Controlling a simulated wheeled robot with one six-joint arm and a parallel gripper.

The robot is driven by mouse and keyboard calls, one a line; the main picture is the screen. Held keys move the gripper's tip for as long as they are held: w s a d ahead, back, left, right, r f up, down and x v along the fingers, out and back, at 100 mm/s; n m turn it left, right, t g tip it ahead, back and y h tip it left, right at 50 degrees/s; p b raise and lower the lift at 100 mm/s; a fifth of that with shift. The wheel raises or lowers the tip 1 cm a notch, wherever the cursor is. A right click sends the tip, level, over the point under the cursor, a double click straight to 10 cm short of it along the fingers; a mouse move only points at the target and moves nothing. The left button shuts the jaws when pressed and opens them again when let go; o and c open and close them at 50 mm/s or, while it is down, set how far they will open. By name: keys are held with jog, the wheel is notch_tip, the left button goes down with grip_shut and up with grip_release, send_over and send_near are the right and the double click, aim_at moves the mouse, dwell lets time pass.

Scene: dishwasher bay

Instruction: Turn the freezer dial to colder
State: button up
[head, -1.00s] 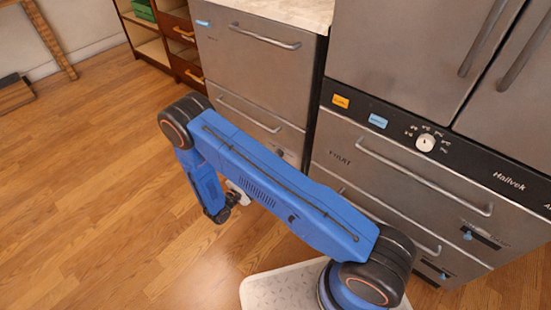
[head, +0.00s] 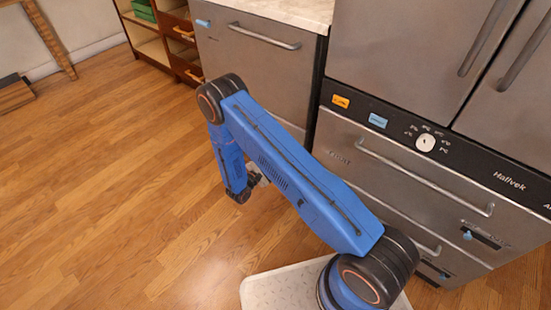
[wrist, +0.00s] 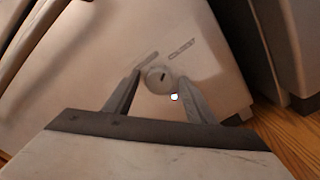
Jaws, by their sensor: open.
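A round white dial (head: 425,143) with several small marks around it sits on the black panel (head: 490,170) of the steel fridge in the head view. My gripper is open. In the head view it is small and partly hidden by my arm, low in front of the steel fronts.
A steel dishwasher front (head: 245,60) with a bar handle stands left of the fridge. An orange tag (head: 340,101) and a blue tag (head: 377,121) are on the black panel. Wooden shelves (head: 165,35) stand at the back left. The wood floor (head: 110,190) at left is clear.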

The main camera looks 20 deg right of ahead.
jog(key=c, duration=1)
jog(key=shift+c, duration=0.2)
jog(key=shift+n, duration=0.3)
jog(key=n, duration=1.1)
jog(key=shift+w+a, duration=0.1)
jog(key=shift+w, duration=0.05)
jog(key=o, duration=1)
